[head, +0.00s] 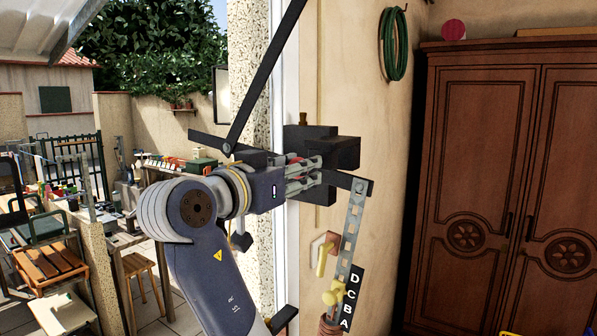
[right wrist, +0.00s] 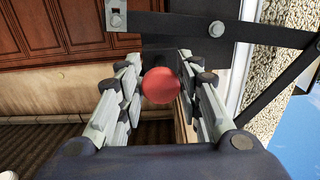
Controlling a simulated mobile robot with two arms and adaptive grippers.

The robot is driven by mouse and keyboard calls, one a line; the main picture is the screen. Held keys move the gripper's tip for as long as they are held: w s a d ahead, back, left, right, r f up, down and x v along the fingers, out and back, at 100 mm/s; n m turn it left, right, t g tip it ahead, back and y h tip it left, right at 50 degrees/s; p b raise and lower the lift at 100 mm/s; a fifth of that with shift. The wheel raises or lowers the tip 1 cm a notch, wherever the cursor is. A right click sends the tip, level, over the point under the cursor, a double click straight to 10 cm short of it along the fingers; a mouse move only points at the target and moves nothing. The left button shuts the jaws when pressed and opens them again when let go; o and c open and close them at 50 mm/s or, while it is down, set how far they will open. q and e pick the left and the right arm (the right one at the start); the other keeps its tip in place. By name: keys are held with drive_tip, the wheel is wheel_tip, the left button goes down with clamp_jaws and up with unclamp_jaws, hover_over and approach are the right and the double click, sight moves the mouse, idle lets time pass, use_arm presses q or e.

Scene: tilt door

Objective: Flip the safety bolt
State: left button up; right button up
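The red ball-shaped knob (right wrist: 161,85) sits between my right gripper's fingers in the right wrist view. A little red also shows between the fingers in the head view. I take it for the safety bolt's end; its shaft is hidden. A black housing (head: 333,153) is fixed at the wall's corner beside the white door frame. My right gripper (head: 318,171) reaches this housing from the left, and its fingers (right wrist: 160,58) stand apart on both sides of the knob. I cannot tell whether they touch it. My left gripper is not in view.
A dark bar (head: 268,75) slants above my right gripper. A perforated metal strip (head: 350,225) hangs from a dark arm near a yellow handle (head: 323,257) and a lettered black plate (head: 352,299). A wooden wardrobe (head: 490,180) stands right. The yard is open at left.

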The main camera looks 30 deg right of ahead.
drive_tip(key=shift+o, duration=1.1)
drive_tip(key=shift+a, duration=0.1)
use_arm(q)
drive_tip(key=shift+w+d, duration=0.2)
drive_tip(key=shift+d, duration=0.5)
use_arm(e)
drive_tip(key=v, duration=1.2)
drive_tip(key=shift+w, duration=0.15)
